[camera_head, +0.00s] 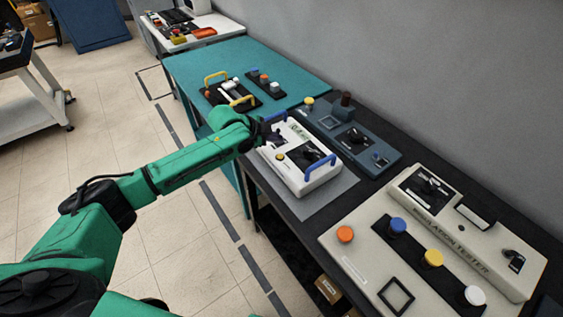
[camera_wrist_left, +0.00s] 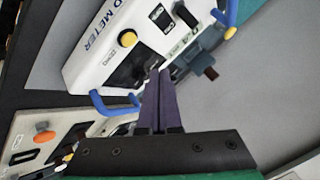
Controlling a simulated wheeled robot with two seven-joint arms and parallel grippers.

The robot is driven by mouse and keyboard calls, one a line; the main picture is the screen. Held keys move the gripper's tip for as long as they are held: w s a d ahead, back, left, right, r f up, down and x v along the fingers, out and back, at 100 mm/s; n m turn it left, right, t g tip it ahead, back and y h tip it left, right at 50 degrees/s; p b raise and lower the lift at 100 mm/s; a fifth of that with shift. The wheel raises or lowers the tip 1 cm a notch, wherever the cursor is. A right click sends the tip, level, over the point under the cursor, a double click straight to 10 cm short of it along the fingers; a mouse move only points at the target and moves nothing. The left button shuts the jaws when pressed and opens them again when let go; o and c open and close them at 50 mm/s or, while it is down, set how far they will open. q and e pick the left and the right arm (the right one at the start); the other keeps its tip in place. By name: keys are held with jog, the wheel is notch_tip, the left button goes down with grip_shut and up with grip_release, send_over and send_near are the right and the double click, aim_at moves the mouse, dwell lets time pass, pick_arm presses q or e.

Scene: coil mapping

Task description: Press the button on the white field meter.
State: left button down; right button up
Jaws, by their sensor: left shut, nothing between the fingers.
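The white field meter (camera_head: 317,177) lies on a grey mat on the dark bench, with a blue handle at each end. It also shows in the left wrist view (camera_wrist_left: 88,68), with part of the word METER. Its yellow button (camera_head: 280,157) is uncovered beside the dark dial; the button shows in the left wrist view (camera_wrist_left: 128,37) too. My left gripper (camera_head: 274,139) is over the far part of the meter. In the left wrist view its dark fingers (camera_wrist_left: 160,74) are together and empty, apart from the button. Whether they touch the meter I cannot tell. My right gripper is not in view.
A beige insulation tester (camera_head: 463,240) with several coloured buttons stands at the near right. A blue-grey device (camera_head: 372,153) with a yellow knob stands behind the meter near the wall. A teal table (camera_head: 290,66) with a yellow-handled black device (camera_head: 228,94) is farther back.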

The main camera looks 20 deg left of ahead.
aim_at(277, 159)
pick_arm(q)
jog(key=f, duration=0.1)
jog(key=f+b, duration=0.2)
jog(key=f, duration=0.1)
jog(key=shift+d, duration=0.3)
jog(key=shift+a+f, duration=0.1)
jog(key=shift+f, duration=0.15)
jog(key=shift+a+f, duration=0.15)
jog(key=shift+a, duration=0.15)
jog(key=shift+d, duration=0.2)
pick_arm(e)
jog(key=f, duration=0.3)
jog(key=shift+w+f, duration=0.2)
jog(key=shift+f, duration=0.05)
pick_arm(q)
jog(key=shift+a, duration=0.1)
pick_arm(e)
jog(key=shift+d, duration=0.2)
